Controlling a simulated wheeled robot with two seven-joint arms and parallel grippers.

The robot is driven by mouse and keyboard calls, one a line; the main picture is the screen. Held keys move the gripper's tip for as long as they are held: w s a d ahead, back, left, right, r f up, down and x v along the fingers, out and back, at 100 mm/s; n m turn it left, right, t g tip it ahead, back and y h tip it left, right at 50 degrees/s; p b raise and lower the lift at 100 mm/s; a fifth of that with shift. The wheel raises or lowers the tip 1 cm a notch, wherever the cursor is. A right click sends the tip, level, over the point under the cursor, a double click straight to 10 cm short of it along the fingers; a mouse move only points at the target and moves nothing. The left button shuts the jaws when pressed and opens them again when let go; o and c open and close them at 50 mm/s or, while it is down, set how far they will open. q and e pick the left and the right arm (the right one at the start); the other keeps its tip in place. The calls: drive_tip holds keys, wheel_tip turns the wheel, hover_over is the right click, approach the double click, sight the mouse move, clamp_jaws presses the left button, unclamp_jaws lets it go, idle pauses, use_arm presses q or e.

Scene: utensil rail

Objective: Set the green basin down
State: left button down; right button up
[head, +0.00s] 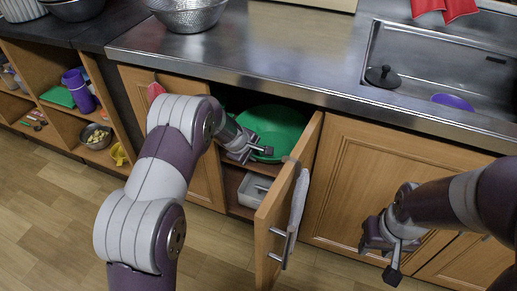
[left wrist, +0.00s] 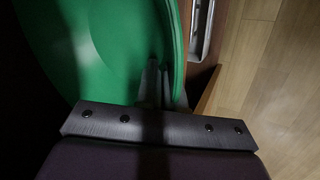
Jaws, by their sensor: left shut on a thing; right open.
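The green basin (head: 276,129) is inside the open cabinet under the counter, on or just above the upper shelf; I cannot tell whether it touches the shelf. My left gripper (head: 262,150) reaches into the cabinet opening and is shut on the basin's near rim. In the left wrist view, the basin (left wrist: 105,50) fills the upper left, and the fingers of my left gripper (left wrist: 165,85) pinch its edge. The basin's far side is in shadow under the counter. My right gripper (head: 390,252) is open and empty in front of the closed cabinet door.
The open cabinet door (head: 285,205) swings out just right of the basin, with a cloth (head: 298,200) hanging on it. A white container (head: 254,189) sits on the lower shelf. A metal colander (head: 188,14) stands on the counter (head: 240,52), which has bare room. The sink (head: 440,70) is at the right.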

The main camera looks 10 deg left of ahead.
use_arm(q)
drive_tip(key=w, duration=0.1)
drive_tip(key=w+d+p, duration=0.1)
drive_tip(key=shift+w+d+r, duration=0.15)
drive_tip(key=shift+w, duration=0.25)
drive_tip(key=shift+w+d+f+b, duration=0.1)
drive_tip(key=shift+w+f+b, duration=0.05)
drive_tip(key=shift+f+b, duration=0.65)
drive_tip(key=shift+f, duration=0.1)
drive_tip(key=c, duration=1.3)
unclamp_jaws()
drive_tip(key=shift+o, duration=0.2)
